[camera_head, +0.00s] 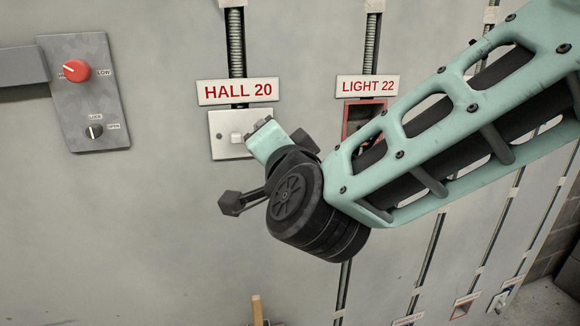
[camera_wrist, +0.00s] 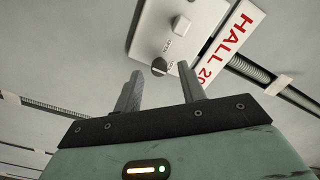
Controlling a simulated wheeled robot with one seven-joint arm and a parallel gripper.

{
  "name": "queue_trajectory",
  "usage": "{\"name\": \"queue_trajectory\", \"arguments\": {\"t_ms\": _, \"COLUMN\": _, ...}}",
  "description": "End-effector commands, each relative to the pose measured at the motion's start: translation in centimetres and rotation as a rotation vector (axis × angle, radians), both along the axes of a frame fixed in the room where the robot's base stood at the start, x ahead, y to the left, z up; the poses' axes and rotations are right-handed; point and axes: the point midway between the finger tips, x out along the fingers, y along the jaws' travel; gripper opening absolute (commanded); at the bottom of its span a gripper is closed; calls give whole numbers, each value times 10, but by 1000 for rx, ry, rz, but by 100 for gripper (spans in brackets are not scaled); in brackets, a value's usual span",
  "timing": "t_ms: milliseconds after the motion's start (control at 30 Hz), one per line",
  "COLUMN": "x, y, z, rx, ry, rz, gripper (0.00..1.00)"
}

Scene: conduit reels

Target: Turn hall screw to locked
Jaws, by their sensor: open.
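The HALL 20 sign (camera_head: 238,91) hangs above a white wall plate (camera_head: 218,128) with a pale square button (camera_head: 237,138). In the wrist view the plate (camera_wrist: 147,27) carries that button (camera_wrist: 181,25) and a small round grey screw (camera_wrist: 159,66) with tiny lettering beside it; OPEN seems legible. The screw's slot direction is too small to tell. My gripper (camera_wrist: 160,68) is open and empty, and the screw appears between its fingertips. I cannot tell whether they touch it.
A grey panel (camera_head: 85,120) at left holds a red knob (camera_head: 77,70) and a small dark knob (camera_head: 94,132). The LIGHT 22 sign (camera_head: 367,86) and a red-framed box (camera_head: 362,107) are right of HALL 20, partly behind my arm. Bare wall lies below left.

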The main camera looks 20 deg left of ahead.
Motion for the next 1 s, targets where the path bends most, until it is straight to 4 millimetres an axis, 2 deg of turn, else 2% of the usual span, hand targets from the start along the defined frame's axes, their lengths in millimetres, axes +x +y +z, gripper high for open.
{"name": "queue_trajectory", "arguments": {"t_ms": 400, "x": -83, "y": -50, "z": 0, "rx": -2, "ry": -5, "rz": 4, "gripper": 40}}
{"name": "queue_trajectory", "arguments": {"t_ms": 600, "x": -115, "y": -70, "z": 0, "rx": 0, "ry": -4, "rz": 2, "gripper": 40}}
{"name": "queue_trajectory", "arguments": {"t_ms": 800, "x": -132, "y": -80, "z": 0, "rx": -1, "ry": -2, "rz": 1, "gripper": 40}}
{"name": "queue_trajectory", "arguments": {"t_ms": 1000, "x": -135, "y": -82, "z": 0, "rx": 0, "ry": -1, "rz": 1, "gripper": 40}}
